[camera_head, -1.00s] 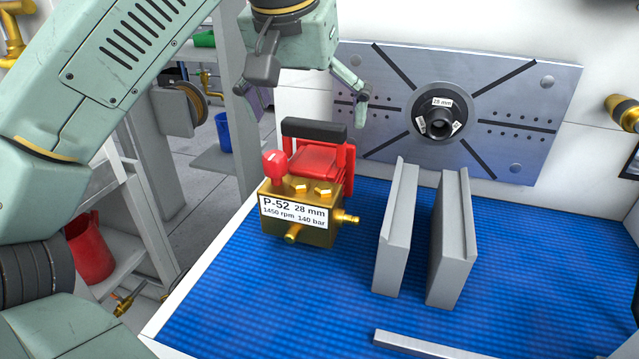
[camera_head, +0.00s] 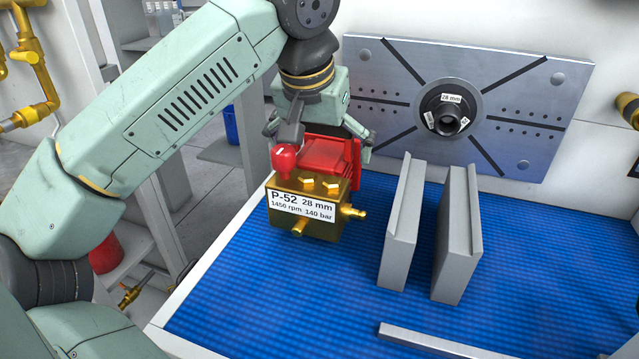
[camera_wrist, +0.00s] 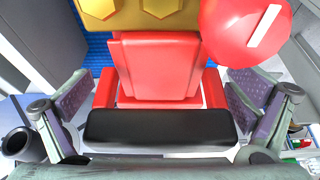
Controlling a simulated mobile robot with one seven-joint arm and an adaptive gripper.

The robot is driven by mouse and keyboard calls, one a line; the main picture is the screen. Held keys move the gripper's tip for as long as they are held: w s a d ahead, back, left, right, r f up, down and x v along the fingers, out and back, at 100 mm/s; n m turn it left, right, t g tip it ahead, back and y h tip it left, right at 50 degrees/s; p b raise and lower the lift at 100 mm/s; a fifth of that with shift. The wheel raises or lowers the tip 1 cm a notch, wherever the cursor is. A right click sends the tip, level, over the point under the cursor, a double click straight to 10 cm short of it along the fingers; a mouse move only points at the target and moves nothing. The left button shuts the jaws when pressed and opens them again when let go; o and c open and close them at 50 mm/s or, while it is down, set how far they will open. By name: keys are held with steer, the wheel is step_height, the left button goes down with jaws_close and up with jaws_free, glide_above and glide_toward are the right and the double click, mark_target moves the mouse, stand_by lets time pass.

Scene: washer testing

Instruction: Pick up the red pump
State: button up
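The red pump (camera_head: 333,151) stands upright on the blue mat. Its brass block (camera_head: 311,214) faces the head camera with a label reading P-52, 28 mm, and a red knob (camera_head: 284,160) on top. My gripper (camera_head: 318,140) is lowered over the rear of the pump, pointing down. In the wrist view, my gripper (camera_wrist: 161,108) is open, with one finger on each side of the pump's red body (camera_wrist: 160,68) and black handle (camera_wrist: 160,127). Gaps show between the finger pads and the handle. In the head view my gripper hides the handle.
Two grey upright rails (camera_head: 403,225) (camera_head: 457,240) stand right of the pump. A metal plate (camera_head: 540,120) with a 28 mm hub (camera_head: 450,108) is at the back. A metal bar (camera_head: 430,342) lies in front. The blue mat (camera_head: 350,290) is clear before the pump.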

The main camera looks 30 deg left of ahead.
steer(key=shift+s+f, duration=0.1)
steer(key=c, duration=1.6)
steer(key=shift+c, duration=0.6)
steer(key=shift+r, duration=0.3)
